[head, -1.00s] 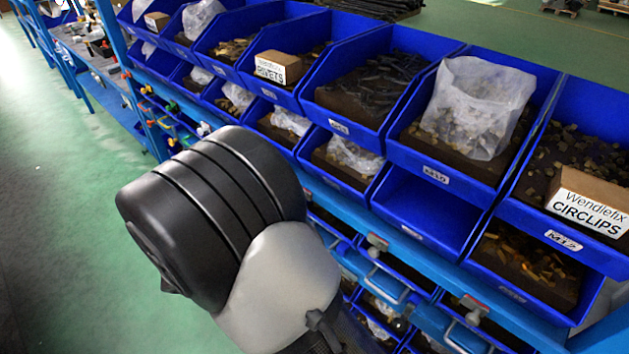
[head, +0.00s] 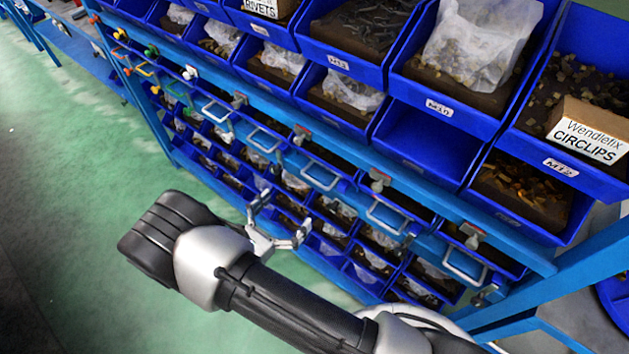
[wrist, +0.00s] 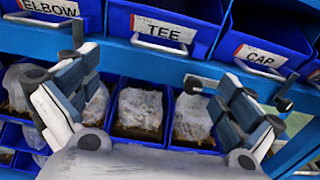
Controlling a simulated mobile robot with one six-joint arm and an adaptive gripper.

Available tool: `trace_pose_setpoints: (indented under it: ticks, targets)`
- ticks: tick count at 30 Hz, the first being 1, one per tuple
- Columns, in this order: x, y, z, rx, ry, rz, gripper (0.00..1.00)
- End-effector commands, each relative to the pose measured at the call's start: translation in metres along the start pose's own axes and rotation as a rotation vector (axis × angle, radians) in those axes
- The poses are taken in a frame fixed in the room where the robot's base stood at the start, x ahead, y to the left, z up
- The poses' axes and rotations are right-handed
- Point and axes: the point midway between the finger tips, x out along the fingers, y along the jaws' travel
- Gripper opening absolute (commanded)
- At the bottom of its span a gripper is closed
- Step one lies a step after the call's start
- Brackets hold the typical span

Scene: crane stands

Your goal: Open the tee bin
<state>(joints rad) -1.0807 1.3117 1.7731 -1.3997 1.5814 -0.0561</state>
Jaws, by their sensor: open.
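The tee bin (wrist: 168,22) is a blue bin with a white TEE label (wrist: 163,29), at the top middle of the wrist view. Its metal bar handle (wrist: 159,44) hangs just below the label. My gripper (wrist: 148,85) is open and empty, its two fingers spread to either side below the tee handle, apart from it. In the head view my gripper (head: 281,213) is in front of the lower bins of the rack. I cannot tell which bin is the tee bin in the head view.
The elbow bin (wrist: 42,16) is left of the tee bin and the cap bin (wrist: 262,50) right of it, each with its own handle. Open blue bins with bagged parts (wrist: 140,110) sit below. Green floor (head: 70,190) is clear at left.

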Motion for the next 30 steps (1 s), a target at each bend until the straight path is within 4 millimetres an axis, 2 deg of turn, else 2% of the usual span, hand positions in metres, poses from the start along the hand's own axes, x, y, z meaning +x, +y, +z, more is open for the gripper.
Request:
trace_pose_setpoints:
  ticks: [1,6,12,15,21,29,30]
  targets:
    - [0.013,-0.001,-0.001,0.0,0.0,-0.006,1.0]
    - [0.05,-0.001,-0.001,0.0,0.001,-0.006,1.0]
    - [0.088,-0.001,-0.001,0.001,0.002,-0.005,1.0]
    - [0.1,-0.001,-0.001,0.001,0.002,-0.004,1.0]
    - [0.111,0.0,0.0,0.001,0.002,-0.001,1.0]
    - [0.112,0.0,0.0,0.0,0.002,-0.001,1.0]
    - [0.112,0.0,0.0,0.0,0.002,-0.001,0.97]
